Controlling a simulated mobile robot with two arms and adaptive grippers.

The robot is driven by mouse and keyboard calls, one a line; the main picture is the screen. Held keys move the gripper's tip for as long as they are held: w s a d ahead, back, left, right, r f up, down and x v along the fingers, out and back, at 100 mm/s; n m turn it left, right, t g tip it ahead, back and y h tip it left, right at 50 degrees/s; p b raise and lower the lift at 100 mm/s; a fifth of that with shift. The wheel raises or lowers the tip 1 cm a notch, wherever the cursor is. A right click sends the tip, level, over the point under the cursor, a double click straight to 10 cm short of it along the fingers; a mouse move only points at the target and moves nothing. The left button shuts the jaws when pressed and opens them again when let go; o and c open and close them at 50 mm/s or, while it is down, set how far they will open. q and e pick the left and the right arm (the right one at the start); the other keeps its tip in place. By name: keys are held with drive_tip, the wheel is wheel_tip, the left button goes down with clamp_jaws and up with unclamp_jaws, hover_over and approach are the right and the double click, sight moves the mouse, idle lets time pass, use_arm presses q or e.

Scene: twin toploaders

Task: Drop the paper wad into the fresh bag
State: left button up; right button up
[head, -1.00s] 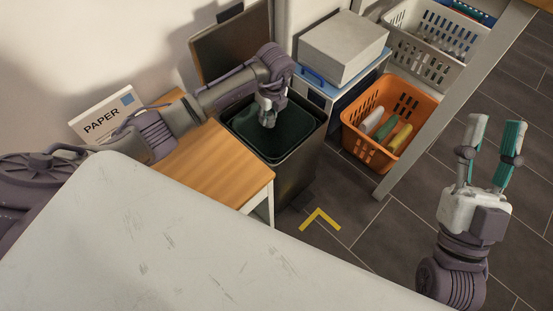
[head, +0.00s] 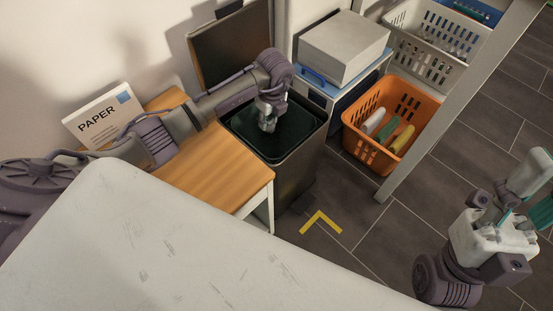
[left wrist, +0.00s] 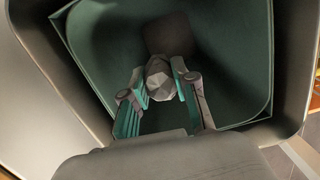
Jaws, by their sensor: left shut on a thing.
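My left gripper (head: 267,121) points down into the mouth of a dark bin (head: 295,165) lined with a dark green bag (head: 285,136). In the left wrist view my left gripper (left wrist: 159,93) is shut on the pale, faceted paper wad (left wrist: 160,78), held between its teal-padded fingers. The bag's green walls (left wrist: 95,42) surround the wad there, with a darker square patch beyond it. In the head view the wad is too hidden to make out. My right gripper (head: 535,193) is at the right edge, apart from the bin, its fingers spread and empty.
The bin's lid (head: 232,48) stands open behind it. A wooden-topped stand (head: 220,165) with a PAPER box (head: 103,117) is left of the bin. An orange basket (head: 385,130) and a grey box (head: 345,45) on a blue-topped cabinet are to the right.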

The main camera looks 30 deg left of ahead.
use_arm(q)
drive_tip(key=o, duration=0.8)
drive_tip(key=shift+o, duration=0.2)
wheel_tip(320, 180, up, 12)
drive_tip(key=d, duration=0.1)
drive_tip(key=shift+s+d, duration=0.35)
